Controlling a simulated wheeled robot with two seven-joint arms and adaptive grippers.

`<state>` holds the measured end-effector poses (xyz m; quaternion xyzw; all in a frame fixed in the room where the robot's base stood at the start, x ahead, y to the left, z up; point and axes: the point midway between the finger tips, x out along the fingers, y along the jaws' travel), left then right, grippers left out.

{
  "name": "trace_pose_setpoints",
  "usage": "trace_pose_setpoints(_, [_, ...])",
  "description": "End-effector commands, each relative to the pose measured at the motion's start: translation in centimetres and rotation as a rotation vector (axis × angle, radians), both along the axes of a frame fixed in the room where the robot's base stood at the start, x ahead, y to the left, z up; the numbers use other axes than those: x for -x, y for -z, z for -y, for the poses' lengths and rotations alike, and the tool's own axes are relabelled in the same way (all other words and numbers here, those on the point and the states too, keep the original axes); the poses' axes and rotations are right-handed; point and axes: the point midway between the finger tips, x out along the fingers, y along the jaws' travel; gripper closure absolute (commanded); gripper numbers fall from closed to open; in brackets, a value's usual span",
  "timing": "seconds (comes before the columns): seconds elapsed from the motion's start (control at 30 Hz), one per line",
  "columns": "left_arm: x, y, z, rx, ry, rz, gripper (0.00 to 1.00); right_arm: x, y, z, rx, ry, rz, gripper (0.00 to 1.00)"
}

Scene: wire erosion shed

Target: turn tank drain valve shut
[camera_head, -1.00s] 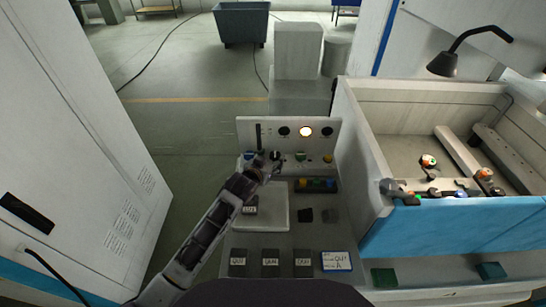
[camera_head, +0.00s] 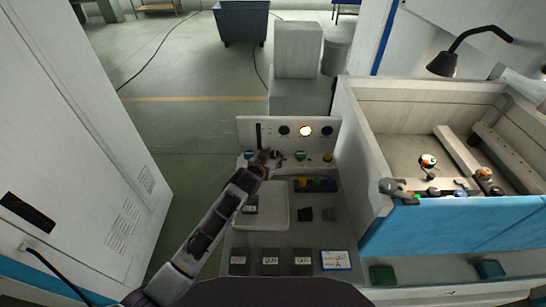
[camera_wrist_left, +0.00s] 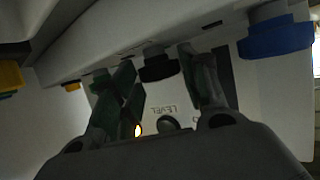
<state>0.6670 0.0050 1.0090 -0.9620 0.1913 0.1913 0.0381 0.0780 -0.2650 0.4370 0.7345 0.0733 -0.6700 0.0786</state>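A black knob (camera_head: 275,154) sits between a blue knob (camera_head: 249,155) and a green knob (camera_head: 300,156); a yellow knob (camera_head: 327,158) is at the right. I cannot read which one is the drain valve. My left gripper (camera_head: 268,158) is at the black knob. In the left wrist view its two fingers (camera_wrist_left: 165,88) are apart, one on each side of the black knob (camera_wrist_left: 158,66); contact is unclear. My right gripper is out of view.
A lit round lamp (camera_head: 306,131) is above the knobs. A white tray (camera_head: 278,217) lies on the bench below the panel. An open tank (camera_head: 372,150) with a blue front stands at the right. A tall white cabinet (camera_head: 80,130) is at the left.

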Motion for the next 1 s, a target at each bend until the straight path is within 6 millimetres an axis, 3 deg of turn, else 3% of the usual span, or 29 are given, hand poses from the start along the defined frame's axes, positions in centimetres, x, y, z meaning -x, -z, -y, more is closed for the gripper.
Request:
trace_pose_setpoints(0.03, [0.01,0.01,0.0,0.0,0.0,0.0,0.67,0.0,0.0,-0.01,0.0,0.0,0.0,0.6])
trace_pose_setpoints(0.2, [0.02,0.01,0.0,0.0,0.0,0.0,0.85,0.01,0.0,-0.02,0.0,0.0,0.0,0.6])
trace_pose_setpoints(1.0, [-0.12,0.03,-0.3,-0.002,0.108,0.001,0.85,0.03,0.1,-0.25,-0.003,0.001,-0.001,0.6])
